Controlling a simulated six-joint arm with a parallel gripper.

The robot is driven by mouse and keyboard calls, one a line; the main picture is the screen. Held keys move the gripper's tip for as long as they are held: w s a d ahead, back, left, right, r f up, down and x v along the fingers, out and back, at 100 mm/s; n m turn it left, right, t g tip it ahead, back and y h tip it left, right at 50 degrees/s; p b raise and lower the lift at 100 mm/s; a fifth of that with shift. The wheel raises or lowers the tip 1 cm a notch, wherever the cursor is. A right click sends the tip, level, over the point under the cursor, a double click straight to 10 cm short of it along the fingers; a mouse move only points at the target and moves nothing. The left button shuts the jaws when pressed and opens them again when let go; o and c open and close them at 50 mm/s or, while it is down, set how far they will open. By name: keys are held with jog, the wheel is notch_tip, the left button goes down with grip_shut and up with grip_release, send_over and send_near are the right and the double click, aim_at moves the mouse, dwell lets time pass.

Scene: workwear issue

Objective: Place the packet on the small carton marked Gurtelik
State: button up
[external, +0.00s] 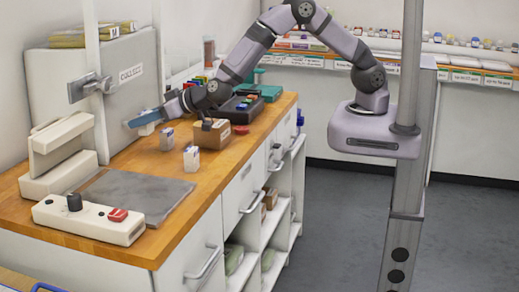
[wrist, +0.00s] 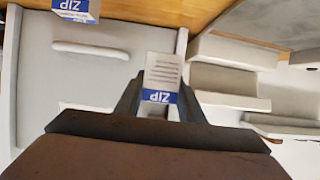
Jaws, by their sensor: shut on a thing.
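My gripper (external: 150,119) is over the left back part of the wooden counter, near the wall cabinet. In the wrist view my gripper (wrist: 158,103) is shut on a small white packet (wrist: 163,72) with a blue band reading ZIP, upside down in that view. In the external view the packet (external: 147,130) is partly hidden under the fingers. A brown carton (external: 212,135) with a white label on top stands to the right of my gripper. Its lettering is too small to read.
A dark tray of coloured items (external: 238,108) lies behind the carton. A grey mat (external: 140,195) and a white panel with a red button (external: 90,220) are in front.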

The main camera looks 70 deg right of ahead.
jog(key=shift+r, duration=0.3)
jog(key=shift+f, duration=0.1)
